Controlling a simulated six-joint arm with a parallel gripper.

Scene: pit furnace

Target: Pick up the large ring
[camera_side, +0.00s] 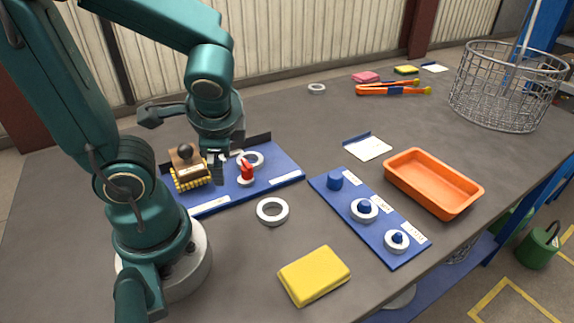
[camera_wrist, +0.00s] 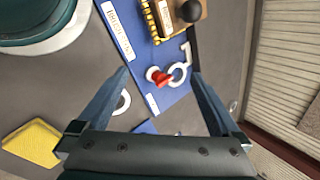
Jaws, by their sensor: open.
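A white ring (camera_side: 272,211), the widest loose ring I see, lies flat on the grey table between the blue mat and the blue peg board. In the wrist view the ring (camera_wrist: 122,103) shows only in part, beside and behind my left finger. My gripper (camera_side: 218,172) hangs over the blue mat, to the left of the ring and apart from it. In the wrist view my gripper (camera_wrist: 160,73) has its fingers wide apart with nothing held between them.
The blue mat (camera_side: 210,207) holds a brush (camera_side: 190,172), a red-knobbed piece (camera_side: 246,172) and a white ring-ended piece (camera_side: 255,157). The peg board (camera_side: 380,228) has two ringed pegs and a bare blue peg (camera_side: 335,181). A yellow cloth (camera_side: 314,275) and orange tray (camera_side: 433,183) flank it.

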